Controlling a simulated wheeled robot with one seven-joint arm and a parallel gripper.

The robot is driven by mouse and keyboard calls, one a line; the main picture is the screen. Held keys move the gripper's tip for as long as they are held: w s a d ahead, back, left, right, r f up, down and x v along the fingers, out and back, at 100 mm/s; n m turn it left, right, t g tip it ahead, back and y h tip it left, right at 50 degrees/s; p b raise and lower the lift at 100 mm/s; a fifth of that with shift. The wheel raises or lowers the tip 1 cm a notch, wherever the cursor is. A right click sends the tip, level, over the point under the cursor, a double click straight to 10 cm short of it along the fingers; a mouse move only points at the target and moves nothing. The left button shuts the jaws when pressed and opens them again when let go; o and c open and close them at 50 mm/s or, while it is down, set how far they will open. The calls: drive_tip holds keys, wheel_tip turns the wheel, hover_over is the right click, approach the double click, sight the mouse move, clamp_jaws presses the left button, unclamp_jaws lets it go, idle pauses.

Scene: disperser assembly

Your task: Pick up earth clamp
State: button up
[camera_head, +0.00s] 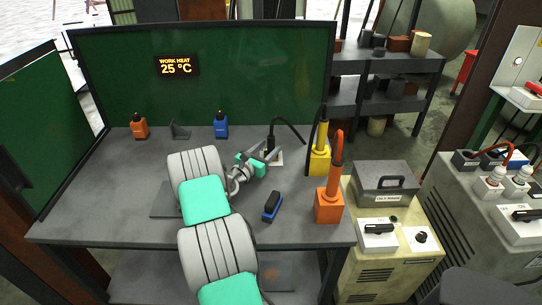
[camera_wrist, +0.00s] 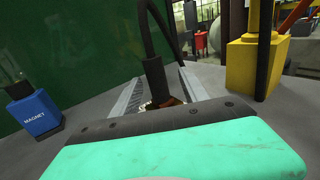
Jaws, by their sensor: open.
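What looks like the earth clamp (camera_head: 271,140) stands at the back of the grey workbench, a dark upright handle with a black cable arching to the right. In the wrist view the dark clamp (camera_wrist: 155,77) stands between the two fingers, with a brownish lower part partly hidden by my gripper's body. My gripper (camera_head: 268,154) is open, its fingers to either side of the clamp's lower part. I cannot tell whether either finger touches it.
A yellow holder (camera_head: 320,161) and an orange holder (camera_head: 329,206) stand to the right. A blue magnet block (camera_head: 221,127) and an orange block (camera_head: 139,128) stand at the back left. A blue-and-black brush-like tool (camera_head: 271,208) lies in front. A green screen (camera_head: 240,70) closes the back.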

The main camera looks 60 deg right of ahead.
drive_tip(key=d, duration=0.6)
drive_tip(key=shift+s+p, duration=0.1)
drive_tip(key=shift+p, duration=0.3)
drive_tip(key=shift+c, duration=0.5)
clamp_jaws()
drive_tip(key=shift+r, duration=0.15)
idle(0.4)
